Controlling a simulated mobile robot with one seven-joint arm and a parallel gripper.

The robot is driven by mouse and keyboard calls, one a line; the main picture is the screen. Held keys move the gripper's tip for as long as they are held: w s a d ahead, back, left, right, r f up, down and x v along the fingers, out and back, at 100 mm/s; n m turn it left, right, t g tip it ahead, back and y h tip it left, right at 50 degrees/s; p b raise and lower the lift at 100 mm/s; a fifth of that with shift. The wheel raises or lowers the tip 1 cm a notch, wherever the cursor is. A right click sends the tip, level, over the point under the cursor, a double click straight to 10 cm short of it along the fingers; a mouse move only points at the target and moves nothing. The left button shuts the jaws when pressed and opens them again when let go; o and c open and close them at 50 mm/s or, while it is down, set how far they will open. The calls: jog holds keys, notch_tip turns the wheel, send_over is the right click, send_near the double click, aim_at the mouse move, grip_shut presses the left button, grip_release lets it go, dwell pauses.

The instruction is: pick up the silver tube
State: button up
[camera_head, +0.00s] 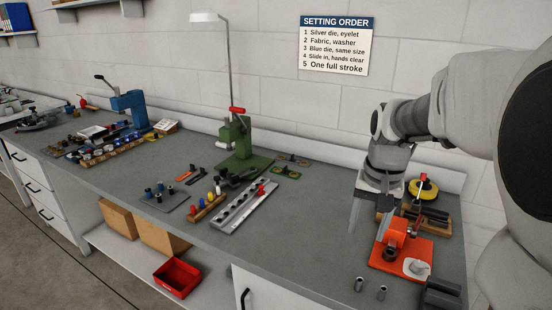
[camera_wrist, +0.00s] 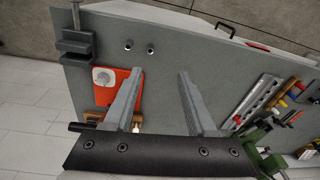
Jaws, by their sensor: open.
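Two short silver tubes stand upright and apart near the front edge of the bench, one on the left (camera_head: 359,284) and one on the right (camera_head: 382,292). They look alike, with dark open tops; I cannot tell which one the task means. In the wrist view they show as small rings, one (camera_wrist: 127,45) and the other (camera_wrist: 150,49), beyond my fingertips. My gripper (camera_wrist: 161,73) is open and empty, its two fingers well apart over bare bench. In the head view my gripper (camera_head: 366,222) points down behind the tubes, left of the orange fixture.
An orange fixture (camera_head: 385,257) with a white disc stands right of my gripper, partly behind one finger in the wrist view. A dark grey vise (camera_head: 441,295) is at the right front. A yellow reel (camera_head: 423,190) is behind. Bench left of the tubes is clear (camera_head: 310,245).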

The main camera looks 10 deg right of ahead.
jog(key=w+d+f+m+g, duration=0.1)
jog(key=w+d+f, duration=0.2)
jog(key=f, duration=0.1)
jog(key=b, duration=0.3)
send_near(360, 280)
jog(key=f, duration=0.9)
jog(key=shift+s+a+f, duration=0.15)
jog(key=shift+s+f, duration=0.05)
grip_shut()
